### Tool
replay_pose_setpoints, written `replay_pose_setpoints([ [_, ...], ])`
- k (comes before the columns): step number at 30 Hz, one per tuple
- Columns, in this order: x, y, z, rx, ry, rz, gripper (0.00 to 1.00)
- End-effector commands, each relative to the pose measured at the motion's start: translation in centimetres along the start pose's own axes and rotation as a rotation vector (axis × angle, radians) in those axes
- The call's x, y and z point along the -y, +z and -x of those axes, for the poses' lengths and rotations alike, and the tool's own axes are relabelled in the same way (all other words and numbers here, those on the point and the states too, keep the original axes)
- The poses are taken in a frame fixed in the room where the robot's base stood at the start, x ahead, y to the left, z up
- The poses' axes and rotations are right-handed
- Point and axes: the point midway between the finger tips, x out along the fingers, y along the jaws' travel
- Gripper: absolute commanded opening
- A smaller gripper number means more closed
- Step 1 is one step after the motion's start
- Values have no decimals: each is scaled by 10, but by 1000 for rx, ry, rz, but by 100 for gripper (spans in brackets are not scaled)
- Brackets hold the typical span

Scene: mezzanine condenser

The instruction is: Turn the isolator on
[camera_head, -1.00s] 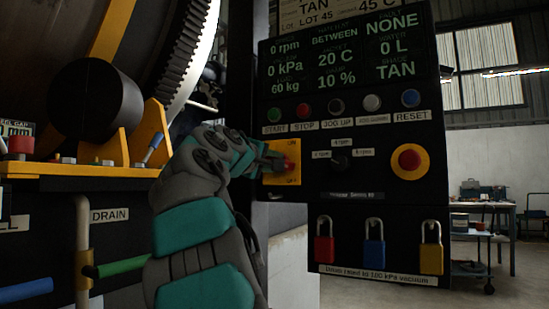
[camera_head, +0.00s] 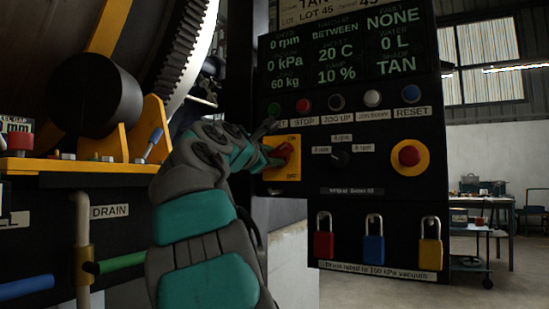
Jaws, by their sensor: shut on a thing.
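The isolator is a red rotary handle (camera_head: 284,151) on a yellow plate (camera_head: 292,172) at the left side of the black control panel (camera_head: 385,181). The plate is marked ON at the top and OFF at the bottom. The handle appears tilted, its right end upward. My gripper (camera_head: 274,148) reaches in from the lower left and is shut on the handle. Its fingers and wrist hide the left part of the plate and of the handle.
Above the isolator sit several push buttons, including red STOP (camera_head: 303,106). A red emergency button (camera_head: 409,157) is to the right. Red (camera_head: 324,243), blue (camera_head: 374,244) and yellow (camera_head: 430,248) padlocks hang below. A geared drum (camera_head: 40,60) stands at left.

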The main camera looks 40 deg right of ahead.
Motion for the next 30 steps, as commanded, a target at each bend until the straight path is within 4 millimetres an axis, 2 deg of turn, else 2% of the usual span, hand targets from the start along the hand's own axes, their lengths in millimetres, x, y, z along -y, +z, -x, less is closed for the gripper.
replay_pose_setpoints([
  [12,1,-1,-1,-2,-3,186,0],
  [29,1,-1,-1,-2,-3,212,0],
  [30,1,-1,-1,-2,-3,212,35],
])
